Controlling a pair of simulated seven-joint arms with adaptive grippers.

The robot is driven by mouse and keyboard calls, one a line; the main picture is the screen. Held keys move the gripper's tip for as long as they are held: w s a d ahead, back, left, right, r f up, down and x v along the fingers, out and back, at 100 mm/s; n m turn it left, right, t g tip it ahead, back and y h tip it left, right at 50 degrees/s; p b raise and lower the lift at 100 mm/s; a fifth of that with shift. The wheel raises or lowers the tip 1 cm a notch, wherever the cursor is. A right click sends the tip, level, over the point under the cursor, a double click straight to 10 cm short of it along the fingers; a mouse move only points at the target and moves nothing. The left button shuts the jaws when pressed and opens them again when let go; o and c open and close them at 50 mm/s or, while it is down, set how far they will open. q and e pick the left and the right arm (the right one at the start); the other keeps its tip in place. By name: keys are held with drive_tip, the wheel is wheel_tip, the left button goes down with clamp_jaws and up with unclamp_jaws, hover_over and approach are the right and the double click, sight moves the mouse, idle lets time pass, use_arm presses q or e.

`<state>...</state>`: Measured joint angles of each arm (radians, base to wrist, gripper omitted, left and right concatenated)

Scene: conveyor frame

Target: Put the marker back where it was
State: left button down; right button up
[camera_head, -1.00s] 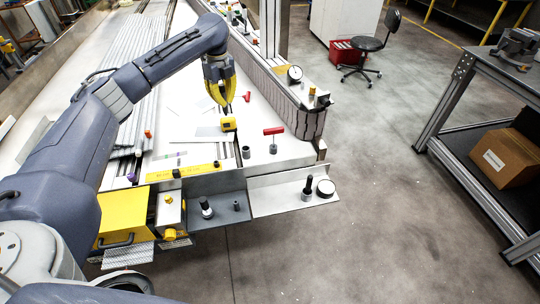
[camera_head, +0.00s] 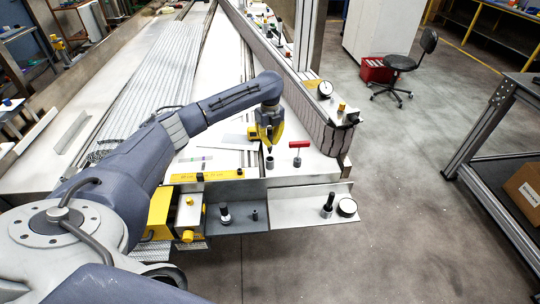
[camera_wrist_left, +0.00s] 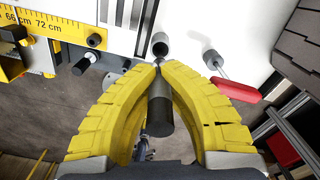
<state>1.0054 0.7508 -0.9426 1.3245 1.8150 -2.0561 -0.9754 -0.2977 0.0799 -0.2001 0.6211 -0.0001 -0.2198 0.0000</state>
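My left gripper (camera_head: 270,149) reaches down near the front end of the white bench. In the left wrist view its yellow fingers (camera_wrist_left: 158,64) are closed together around a dark grey cylinder (camera_wrist_left: 160,116), which looks like the marker. Its narrow end lies at the fingertips; the fingers partly hide it. A small grey cup-like holder (camera_head: 269,162) stands on the bench just below the fingertips. It also shows in the wrist view (camera_wrist_left: 160,46), a little beyond the fingertips. Whether the cylinder touches the holder I cannot tell. My right gripper is out of view.
A red T-handled tool (camera_head: 299,146) stands just right of the holder. A yellow ruler (camera_head: 222,175) lies to the left. The front metal ledge (camera_head: 287,208) carries small black and grey parts and a round dial (camera_head: 347,207). A dark-sided rail (camera_head: 318,135) borders the bench's right.

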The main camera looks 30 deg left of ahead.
sight(270, 128)
use_arm(q)
drive_tip(key=shift+f, duration=3.75)
drive_tip(key=shift+f, duration=0.15)
drive_tip(key=c, duration=1.6)
unclamp_jaws()
wheel_tip(270, 128, up, 12)
drive_tip(key=shift+r, duration=0.2)
drive_tip(key=shift+d, duration=0.1)
